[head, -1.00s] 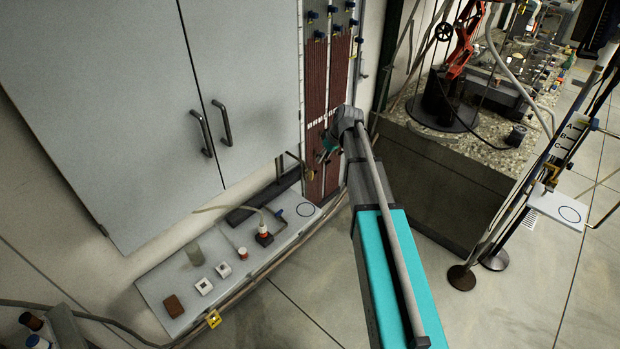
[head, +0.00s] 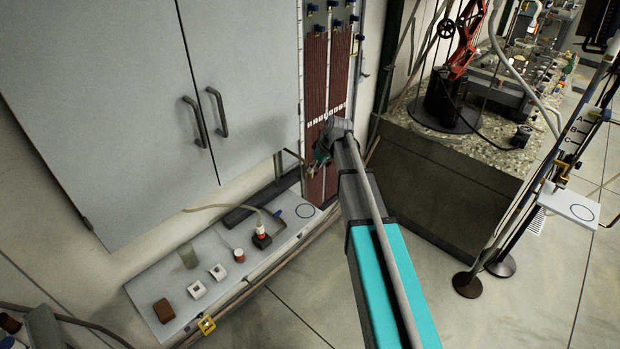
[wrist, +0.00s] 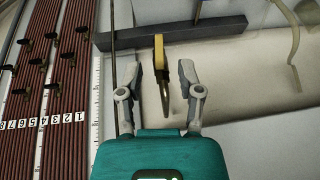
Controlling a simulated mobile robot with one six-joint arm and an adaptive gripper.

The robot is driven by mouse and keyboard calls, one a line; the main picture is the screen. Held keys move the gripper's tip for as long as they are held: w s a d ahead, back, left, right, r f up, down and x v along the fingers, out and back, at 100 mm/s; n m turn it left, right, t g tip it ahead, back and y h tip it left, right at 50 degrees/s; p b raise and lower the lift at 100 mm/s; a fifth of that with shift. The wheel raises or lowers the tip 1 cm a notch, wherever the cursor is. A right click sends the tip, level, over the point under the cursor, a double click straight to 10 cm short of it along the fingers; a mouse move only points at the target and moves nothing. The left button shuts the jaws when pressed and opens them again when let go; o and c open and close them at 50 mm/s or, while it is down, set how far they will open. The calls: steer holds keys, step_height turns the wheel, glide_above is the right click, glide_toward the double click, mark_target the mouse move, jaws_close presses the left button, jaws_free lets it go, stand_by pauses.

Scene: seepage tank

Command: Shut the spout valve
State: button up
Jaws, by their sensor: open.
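The spout valve shows in the wrist view as a yellow, upright, narrow part (wrist: 159,50) with a curved metal tube (wrist: 165,98) running from it. In the head view, a thin brass spout (head: 291,154) stands out near the cabinet's lower right corner. My gripper (wrist: 159,72) is open, with one finger on each side of the yellow part in the wrist view. I see no clear contact, and the depth between them is hard to tell. In the head view my gripper (head: 314,168) is small, dark and close to the spout, partly hidden by my arm.
A grey cabinet (head: 110,100) hangs left of my arm. A tube panel (head: 315,80) with blue valves stands behind it. Below, a pale shelf (head: 215,235) holds small items and a dark bar (head: 265,198). A stone-topped tank (head: 440,190) is at right.

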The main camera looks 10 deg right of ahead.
mark_target(311, 178)
steer(key=shift+b+x, duration=1.45)
steer(key=shift+x, duration=0.45)
